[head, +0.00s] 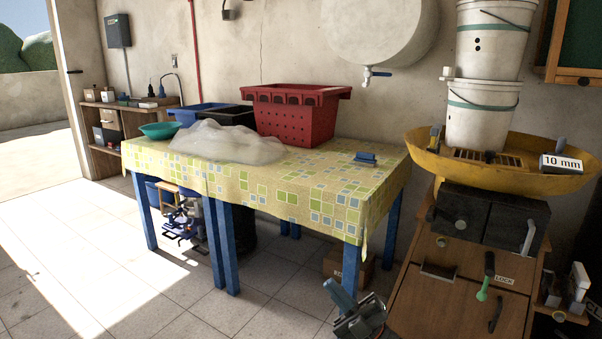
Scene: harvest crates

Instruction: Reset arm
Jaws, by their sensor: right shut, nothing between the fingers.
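My right gripper (362,321) shows at the bottom of the head view, low in front of the table's right end. It is shut and empty, apart from the table and the cabinet. My left gripper is not in view. The table (355,215) has blue legs and a yellow patterned cloth. On it stand a red crate (296,122), a black crate (232,115) and a blue crate (186,112) behind a heap of clear plastic (225,143). A teal bowl (160,130) sits at the left end.
A wooden cabinet (450,300) with a dark box (486,216) and a yellow tray (425,151) holding stacked white buckets (482,112) stands at right. A small blue object (365,158) lies on the table. Floor at front left is clear.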

